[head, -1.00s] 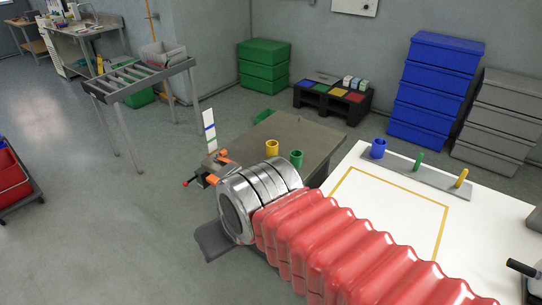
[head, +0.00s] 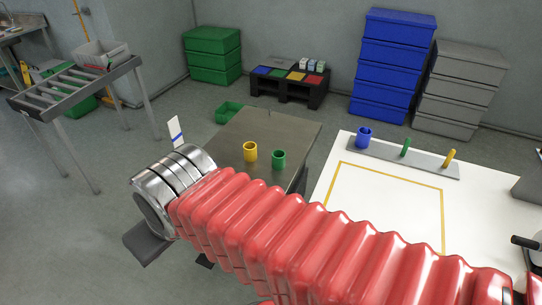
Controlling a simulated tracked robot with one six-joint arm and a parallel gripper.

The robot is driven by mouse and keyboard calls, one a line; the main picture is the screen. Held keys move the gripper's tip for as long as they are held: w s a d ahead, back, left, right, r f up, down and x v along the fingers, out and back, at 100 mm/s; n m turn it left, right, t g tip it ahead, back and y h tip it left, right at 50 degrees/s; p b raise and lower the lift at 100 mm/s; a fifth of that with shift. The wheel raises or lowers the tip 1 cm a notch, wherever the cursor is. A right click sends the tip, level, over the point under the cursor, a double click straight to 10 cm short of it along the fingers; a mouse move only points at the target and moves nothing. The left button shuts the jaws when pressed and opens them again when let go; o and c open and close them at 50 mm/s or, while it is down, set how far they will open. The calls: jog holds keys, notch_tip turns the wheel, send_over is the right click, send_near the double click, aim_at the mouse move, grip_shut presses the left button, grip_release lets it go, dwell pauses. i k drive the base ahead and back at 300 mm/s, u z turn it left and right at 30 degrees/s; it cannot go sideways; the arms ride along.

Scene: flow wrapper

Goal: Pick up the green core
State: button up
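The green core (head: 279,160) is a short upright hollow cylinder on the grey table (head: 255,130), near its front right edge. A similar yellow core (head: 250,151) stands just left of it, with a small gap. The wrist is left of both cores in the picture, and nothing visibly touches the green core.
A white table (head: 385,205) on the right bears a grey strip with a blue core (head: 363,138), a green peg (head: 405,147) and a yellow peg (head: 449,158). Green bin (head: 229,112) is behind the grey table. A roller stand (head: 75,90) is at left.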

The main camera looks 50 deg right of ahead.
aim_at(279, 156)
jog(key=z, duration=0.35)
jog(key=i, duration=0.85)
jog(key=z, duration=0.5)
